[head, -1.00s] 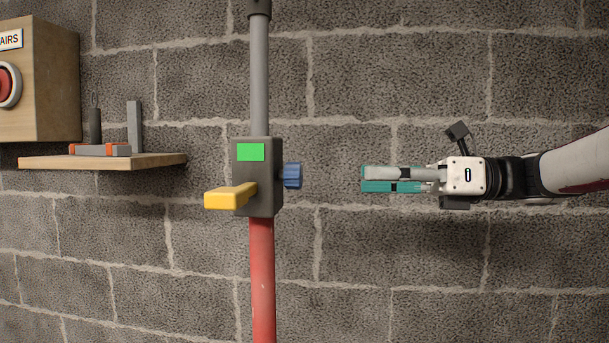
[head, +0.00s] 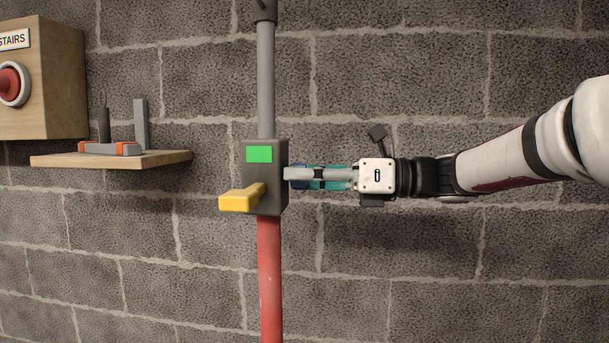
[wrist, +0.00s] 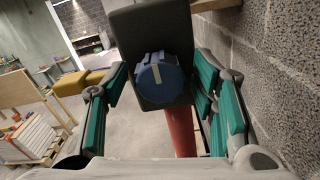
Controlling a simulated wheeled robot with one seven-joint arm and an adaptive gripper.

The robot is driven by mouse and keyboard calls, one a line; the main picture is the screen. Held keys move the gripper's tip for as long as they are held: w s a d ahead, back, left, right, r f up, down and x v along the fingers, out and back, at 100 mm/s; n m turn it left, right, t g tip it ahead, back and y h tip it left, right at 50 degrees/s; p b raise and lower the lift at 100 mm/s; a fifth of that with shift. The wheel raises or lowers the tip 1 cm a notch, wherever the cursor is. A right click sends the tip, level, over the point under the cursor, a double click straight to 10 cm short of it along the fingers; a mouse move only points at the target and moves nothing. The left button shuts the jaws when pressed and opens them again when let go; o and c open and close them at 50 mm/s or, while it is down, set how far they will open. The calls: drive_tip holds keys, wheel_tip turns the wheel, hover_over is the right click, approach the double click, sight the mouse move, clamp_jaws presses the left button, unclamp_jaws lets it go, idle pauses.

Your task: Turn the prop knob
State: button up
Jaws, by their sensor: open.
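The prop knob is a blue ribbed knob with a pale stripe on its face; it shows in the wrist view (wrist: 159,80) on the end of a dark grey housing. In the head view the knob (head: 299,180) is mostly hidden behind my gripper's fingers. The housing (head: 265,200) has a green label and a yellow lever (head: 241,197). My gripper (head: 300,175) is open at the housing's right side, its fingers on either side of the knob. In the wrist view the teal-padded fingers stand clear of the knob, left and right.
The housing sits on a prop with a grey upper tube (head: 266,80) and a red lower tube (head: 269,280). A wooden shelf (head: 110,159) with a clamp-like tool and a wooden box (head: 50,80) with a red button are at left. A block wall stands behind.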

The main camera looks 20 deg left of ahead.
drive_tip(key=c, duration=1.1)
drive_tip(key=shift+c, duration=0.2)
